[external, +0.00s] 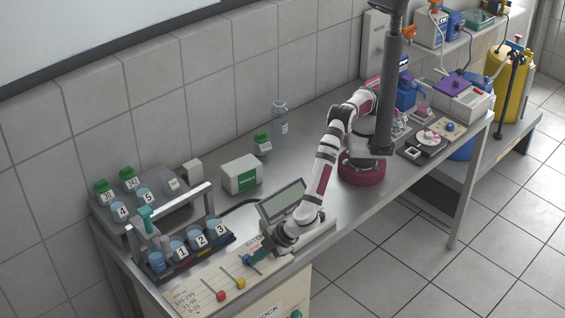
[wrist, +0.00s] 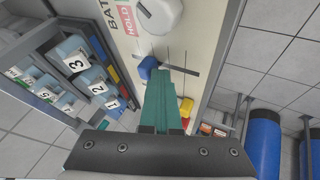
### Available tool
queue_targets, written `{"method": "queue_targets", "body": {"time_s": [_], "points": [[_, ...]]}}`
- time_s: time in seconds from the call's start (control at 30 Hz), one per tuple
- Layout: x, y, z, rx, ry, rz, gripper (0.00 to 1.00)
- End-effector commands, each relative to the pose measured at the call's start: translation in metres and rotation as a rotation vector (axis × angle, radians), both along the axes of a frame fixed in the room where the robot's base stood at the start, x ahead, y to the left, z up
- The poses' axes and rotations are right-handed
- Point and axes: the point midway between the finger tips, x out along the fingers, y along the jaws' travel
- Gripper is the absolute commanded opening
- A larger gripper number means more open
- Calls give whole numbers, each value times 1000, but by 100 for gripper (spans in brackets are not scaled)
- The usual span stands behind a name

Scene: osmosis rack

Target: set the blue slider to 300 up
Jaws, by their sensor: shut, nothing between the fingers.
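The blue slider (wrist: 148,67) is a small blue knob on the cream panel (wrist: 125,45), at the end of a dark slot in the wrist view. My gripper (wrist: 160,74) has teal fingers, shut and empty, with the tips right beside the blue knob; I cannot tell whether they touch it. In the external view my gripper (external: 257,256) is low over the panel (external: 205,285), and the blue knob is hard to tell from the teal fingers. A yellow slider (external: 241,283) and a red slider (external: 221,296) sit to its left. Range labels are printed at the panel's left end.
A rack with numbered jars (external: 200,239) and a tall handle stands behind the panel. A tilted screen (external: 283,203) is close to my forearm. In the wrist view a white round dial (wrist: 160,14) is beyond the blue slider.

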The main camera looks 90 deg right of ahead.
Motion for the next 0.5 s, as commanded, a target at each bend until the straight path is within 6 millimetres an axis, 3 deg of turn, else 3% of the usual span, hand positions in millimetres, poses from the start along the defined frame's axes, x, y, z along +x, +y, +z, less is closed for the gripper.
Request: {"method": "queue_targets", "body": {"time_s": [0.2,0.5], "points": [[22,-23,0,0,1,-2,0],[24,-26,0,-1,1,-2,0]]}}
